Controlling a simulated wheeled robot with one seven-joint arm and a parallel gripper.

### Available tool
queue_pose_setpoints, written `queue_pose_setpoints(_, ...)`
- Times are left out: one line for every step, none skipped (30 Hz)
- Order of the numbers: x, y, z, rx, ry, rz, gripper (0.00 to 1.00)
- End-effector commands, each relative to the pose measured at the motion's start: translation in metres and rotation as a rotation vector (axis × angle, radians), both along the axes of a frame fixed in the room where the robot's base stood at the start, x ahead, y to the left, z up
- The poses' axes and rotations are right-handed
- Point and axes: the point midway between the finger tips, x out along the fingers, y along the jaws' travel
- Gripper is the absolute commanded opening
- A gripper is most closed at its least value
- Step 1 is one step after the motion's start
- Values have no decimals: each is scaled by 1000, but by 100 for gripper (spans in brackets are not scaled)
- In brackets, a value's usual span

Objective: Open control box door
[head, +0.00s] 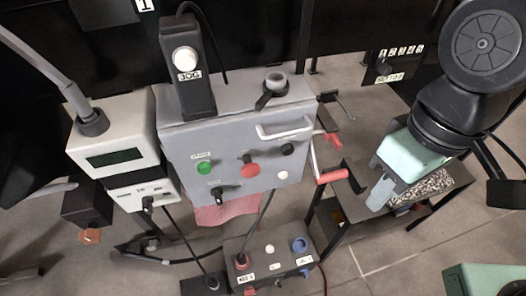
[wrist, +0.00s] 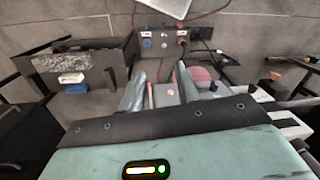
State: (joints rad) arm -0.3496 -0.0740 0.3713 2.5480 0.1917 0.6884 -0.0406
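The grey control box (head: 235,150) stands in the middle of the head view. Its front door appears shut and carries a pale bar handle (head: 285,129) at the upper right, a green button (head: 204,168), a red knob (head: 250,168) and smaller controls. My gripper (head: 378,190) is to the right of the box, apart from it, pointing down. In the wrist view its two grey fingers (wrist: 160,92) stand apart with nothing held between them. The door handle cannot be made out clearly in the wrist view.
A red-handled crank (head: 331,175) sticks out between the box and my gripper. A JOG pendant (head: 187,70) stands on the box. A smaller socket box (head: 268,258) lies below, with cables.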

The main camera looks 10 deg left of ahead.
Motion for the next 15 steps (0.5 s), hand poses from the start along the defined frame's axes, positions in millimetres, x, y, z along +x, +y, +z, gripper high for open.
queue_pose_setpoints(2, -3, -9, 7, 66, -52, 33)
queue_pose_setpoints(2, -4, -13, 17, 111, -85, 33)
queue_pose_setpoints(3, -5, -18, 36, 179, -136, 33)
queue_pose_setpoints(5, -5, -22, 57, 233, -175, 33)
queue_pose_setpoints(6, -5, -25, 82, 290, -218, 33)
queue_pose_setpoints(9, -4, -29, 122, 364, -275, 33)
queue_pose_setpoints(13, -3, -30, 157, 416, -316, 33)
queue_pose_setpoints(16, -1, -32, 196, 466, -357, 33)
queue_pose_setpoints(23, 1, -33, 253, 529, -411, 33)
queue_pose_setpoints(29, 2, -34, 301, 572, -452, 33)
queue_pose_setpoints(36, 3, -35, 352, 614, -494, 33)
queue_pose_setpoints(47, 4, -35, 425, 662, -547, 33)
queue_pose_setpoints(56, 4, -35, 483, 695, -588, 33)
queue_pose_setpoints(66, 4, -34, 542, 723, -628, 33)
queue_pose_setpoints(80, 2, -34, 620, 753, -679, 33)
